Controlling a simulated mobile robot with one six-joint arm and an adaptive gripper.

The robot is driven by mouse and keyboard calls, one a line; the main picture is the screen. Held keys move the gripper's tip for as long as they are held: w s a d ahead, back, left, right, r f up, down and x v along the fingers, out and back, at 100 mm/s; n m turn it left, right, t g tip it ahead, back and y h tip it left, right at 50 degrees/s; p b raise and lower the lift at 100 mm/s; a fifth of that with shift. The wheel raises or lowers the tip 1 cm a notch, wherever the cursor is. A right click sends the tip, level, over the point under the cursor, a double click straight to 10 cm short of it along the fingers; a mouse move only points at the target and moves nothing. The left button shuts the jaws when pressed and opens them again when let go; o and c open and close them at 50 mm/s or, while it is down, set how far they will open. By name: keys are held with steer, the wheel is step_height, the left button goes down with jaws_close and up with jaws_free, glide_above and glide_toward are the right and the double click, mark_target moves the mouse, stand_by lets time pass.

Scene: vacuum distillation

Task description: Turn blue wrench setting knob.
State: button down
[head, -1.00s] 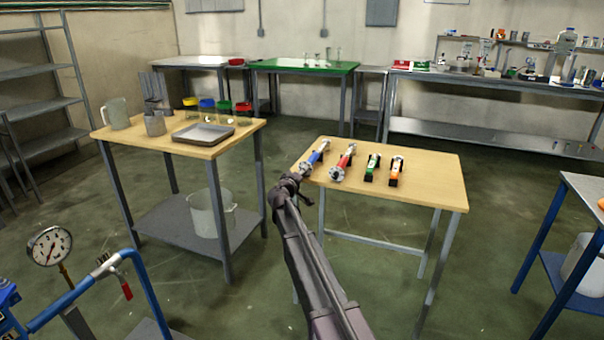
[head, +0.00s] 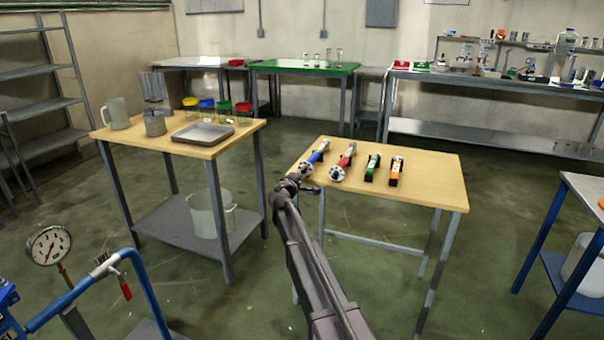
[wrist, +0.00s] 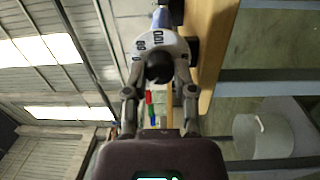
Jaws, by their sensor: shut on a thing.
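The blue wrench (head: 319,151) lies on the wooden table at its left end, with its knob end toward the table's near left edge. In the wrist view its white, round end face with dark marks (wrist: 169,45) fills the upper middle, and a dark knob (wrist: 159,68) sits at its centre. My gripper (wrist: 160,88) has a finger on each side of the dark knob and is shut on it. In the head view my gripper (head: 301,179) is at the table's left edge, and it partly hides the wrench's end.
A red wrench (head: 345,158), a green one (head: 373,167) and an orange one (head: 396,171) lie to the right on the same table (head: 435,183). A second wooden table (head: 220,150) with jars and a metal tray stands to the left, across a floor gap.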

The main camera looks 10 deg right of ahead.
stand_by(0.3)
steer(key=shift+c, duration=2.2)
jaws_free()
